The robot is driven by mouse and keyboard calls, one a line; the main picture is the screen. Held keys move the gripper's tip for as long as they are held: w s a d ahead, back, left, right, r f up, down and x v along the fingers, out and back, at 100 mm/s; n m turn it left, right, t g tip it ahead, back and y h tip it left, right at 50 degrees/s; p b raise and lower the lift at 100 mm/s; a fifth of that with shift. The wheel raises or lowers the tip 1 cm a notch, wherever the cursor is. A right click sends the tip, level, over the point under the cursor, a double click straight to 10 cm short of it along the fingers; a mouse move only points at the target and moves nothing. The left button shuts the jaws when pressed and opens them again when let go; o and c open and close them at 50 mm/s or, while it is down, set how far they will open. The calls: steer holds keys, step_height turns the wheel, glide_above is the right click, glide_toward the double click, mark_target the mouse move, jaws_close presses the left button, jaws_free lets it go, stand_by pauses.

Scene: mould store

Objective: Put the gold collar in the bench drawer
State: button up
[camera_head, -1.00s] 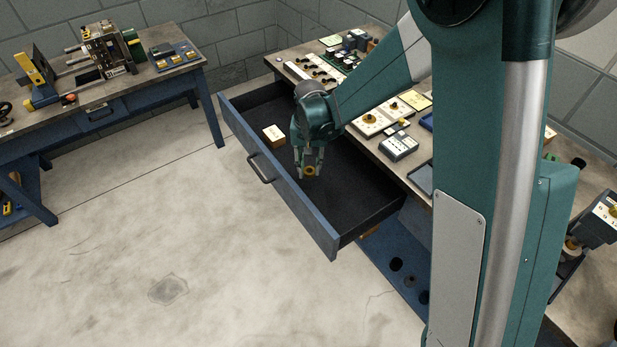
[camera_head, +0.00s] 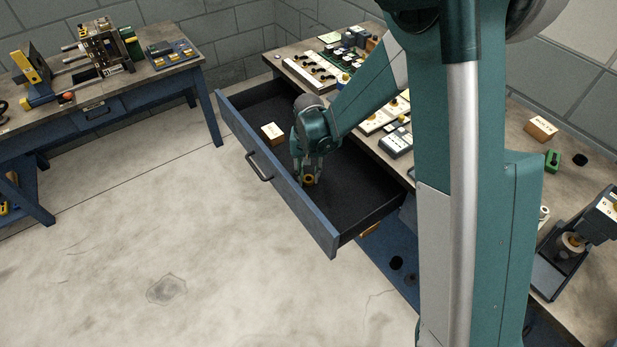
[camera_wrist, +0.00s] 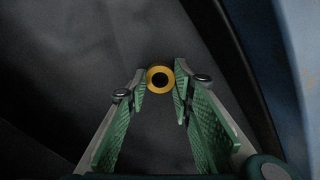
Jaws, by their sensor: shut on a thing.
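The gold collar (camera_wrist: 151,79) is a small ring with a dark hole, held between the fingertips of my gripper (camera_wrist: 160,85) in the wrist view. In the head view the collar (camera_head: 309,179) shows at the tips of my gripper (camera_head: 310,177), which points down inside the open bench drawer (camera_head: 355,210). The drawer is pulled far out, with blue walls and a dark floor. I cannot tell whether the collar touches the drawer floor.
A small box with a white label (camera_head: 273,133) lies in the drawer, left of my gripper. The bench top (camera_head: 290,64) behind holds several trays and parts. Another blue bench (camera_head: 100,93) stands at the left. The drawer floor right of my gripper is clear.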

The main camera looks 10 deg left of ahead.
mark_target(309, 178)
steer(key=shift+f, duration=0.35)
steer(key=o, duration=0.9)
steer(key=shift+r, duration=0.2)
steer(key=shift+r+p, duration=1.35)
steer(key=shift+r, duration=4.65)
